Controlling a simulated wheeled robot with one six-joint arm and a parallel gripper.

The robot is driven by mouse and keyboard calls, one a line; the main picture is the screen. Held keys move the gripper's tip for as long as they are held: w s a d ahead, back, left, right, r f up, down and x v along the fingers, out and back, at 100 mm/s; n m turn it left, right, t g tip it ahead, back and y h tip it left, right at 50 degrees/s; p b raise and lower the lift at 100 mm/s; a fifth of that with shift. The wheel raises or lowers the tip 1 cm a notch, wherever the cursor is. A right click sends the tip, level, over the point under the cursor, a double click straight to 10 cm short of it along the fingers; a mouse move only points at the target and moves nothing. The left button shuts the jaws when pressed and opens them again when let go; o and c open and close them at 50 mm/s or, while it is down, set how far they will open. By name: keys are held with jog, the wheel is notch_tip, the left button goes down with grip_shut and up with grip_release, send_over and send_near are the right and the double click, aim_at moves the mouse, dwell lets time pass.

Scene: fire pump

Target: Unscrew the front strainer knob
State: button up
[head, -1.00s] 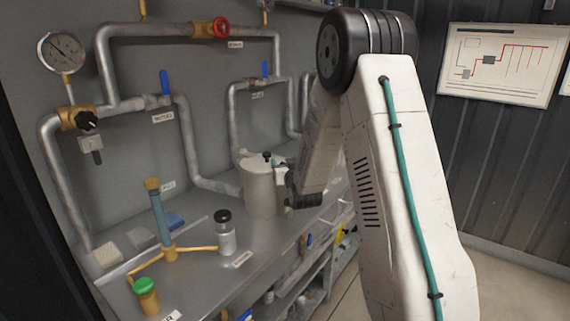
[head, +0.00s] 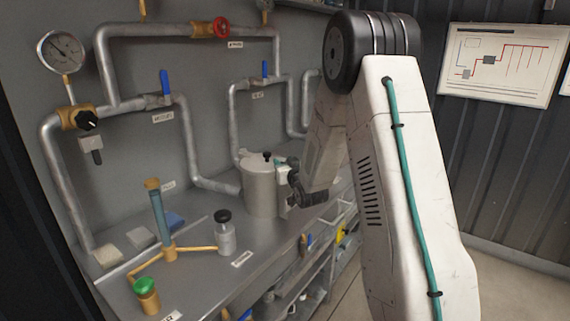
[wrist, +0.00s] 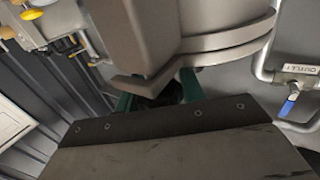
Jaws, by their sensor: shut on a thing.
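The strainer (head: 260,188) is a grey cylindrical pot on the bench, with a small black knob (head: 267,155) on its lid. In the wrist view its body and rim (wrist: 225,45) fill the top middle. My gripper (wrist: 160,95) is at the strainer's near right side, under a protruding lug (wrist: 138,84) of the rim. Its two green fingers are shut on a dark piece, the front strainer knob (wrist: 167,97), mostly hidden by the lug and my gripper's body. In the head view my gripper is largely hidden beside the pot.
Behind the strainer, pipes (head: 187,130) with blue lever valves (head: 165,84) run along the wall. A small black-capped bottle (head: 226,238) and a blue tube (head: 159,218) stand to the left on the bench (head: 210,285). Shelves are below. Floor is free at right.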

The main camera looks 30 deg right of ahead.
jog(key=n+y, duration=0.1)
jog(key=y, duration=0.1)
jog(key=n+y, duration=0.2)
jog(key=y, duration=0.1)
jog(key=n+y, duration=0.2)
jog(key=y, duration=0.1)
jog(key=shift+a, duration=0.25)
jog(key=n+g+y, duration=0.1)
jog(key=y, duration=0.1)
jog(key=n+g+y, duration=0.1)
jog(key=n+y, duration=0.1)
jog(key=n+g+y, duration=0.1)
jog(key=y, duration=0.1)
jog(key=shift+s+a+n+y, duration=0.15)
jog(key=shift+a+n+y, duration=0.15)
jog(key=shift+a+n, duration=0.1)
jog(key=n+g+y, duration=0.1)
jog(key=g, duration=0.1)
jog(key=n+g+y, duration=0.4)
jog(key=shift+s+a, duration=0.3)
jog(key=shift+s+a+n+g+y, duration=0.15)
jog(key=shift+n+g+y, duration=0.4)
jog(key=shift+n+g, duration=0.7)
jog(key=shift+s+d+n+g+y, duration=0.1)
jog(key=shift+n+g+y, duration=0.55)
jog(key=shift+g, duration=1)
jog(key=shift+r, duration=0.1)
jog(key=o, duration=1)
